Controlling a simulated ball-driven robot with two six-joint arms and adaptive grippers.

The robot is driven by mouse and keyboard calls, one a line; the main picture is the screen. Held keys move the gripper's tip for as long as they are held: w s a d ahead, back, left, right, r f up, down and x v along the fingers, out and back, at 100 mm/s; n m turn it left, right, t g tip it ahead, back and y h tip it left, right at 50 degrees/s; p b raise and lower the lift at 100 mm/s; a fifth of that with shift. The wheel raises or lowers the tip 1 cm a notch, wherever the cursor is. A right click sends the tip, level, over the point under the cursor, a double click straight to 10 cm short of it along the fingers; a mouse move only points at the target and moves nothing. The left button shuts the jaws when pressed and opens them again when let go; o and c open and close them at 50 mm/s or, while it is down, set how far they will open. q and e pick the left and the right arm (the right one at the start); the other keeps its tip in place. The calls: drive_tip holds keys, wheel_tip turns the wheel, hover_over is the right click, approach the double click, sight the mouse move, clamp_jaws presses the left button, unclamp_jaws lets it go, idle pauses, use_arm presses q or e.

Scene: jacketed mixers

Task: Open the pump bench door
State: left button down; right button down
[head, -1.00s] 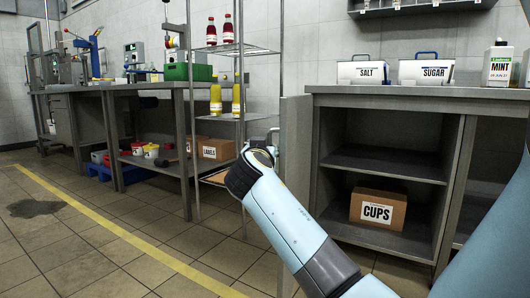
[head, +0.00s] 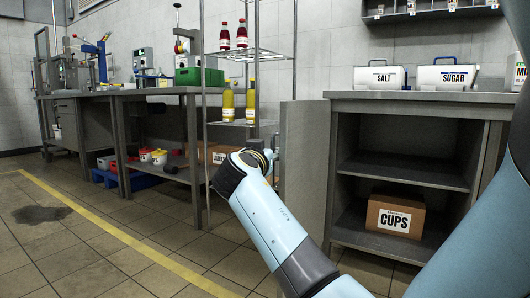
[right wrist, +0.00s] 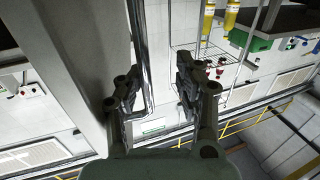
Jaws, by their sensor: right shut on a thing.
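The pump bench door (head: 303,165) is a grey panel standing open at the left side of the grey bench (head: 410,106). Its free edge points left and towards me, and the open compartment shows beside it. My right gripper (head: 274,152) is at the door's free edge, mostly hidden behind my wrist. In the right wrist view its two fingers (right wrist: 157,92) flank a thin metal bar handle (right wrist: 139,45), beside the grey door panel (right wrist: 72,60). The gripper is shut on this handle; the exact contact is hard to see. My left gripper is not in view.
A cardboard box labelled CUPS (head: 393,214) sits low inside the bench. SALT (head: 384,78) and SUGAR (head: 447,78) bins stand on top. A wire rack (head: 245,122) with bottles stands behind the door.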

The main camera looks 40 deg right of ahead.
drive_tip(key=c, duration=1.5)
unclamp_jaws()
drive_tip(key=shift+w+d+r, duration=0.15)
drive_tip(key=shift+w+r, duration=0.05)
drive_tip(key=shift+r, duration=0.25)
drive_tip(key=shift+d+f, duration=0.35)
drive_tip(key=shift+d, duration=0.1)
drive_tip(key=shift+c, duration=0.7)
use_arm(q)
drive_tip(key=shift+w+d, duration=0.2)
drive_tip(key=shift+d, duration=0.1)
use_arm(e)
drive_tip(key=shift+a, duration=0.1)
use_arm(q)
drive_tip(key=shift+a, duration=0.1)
use_arm(e)
drive_tip(key=shift+a, duration=0.1)
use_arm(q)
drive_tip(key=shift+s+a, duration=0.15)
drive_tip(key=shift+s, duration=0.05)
use_arm(e)
drive_tip(key=v, duration=0.7)
drive_tip(key=shift+s+a, duration=0.2)
drive_tip(key=shift+a, duration=0.1)
drive_tip(key=shift+d, duration=0.15)
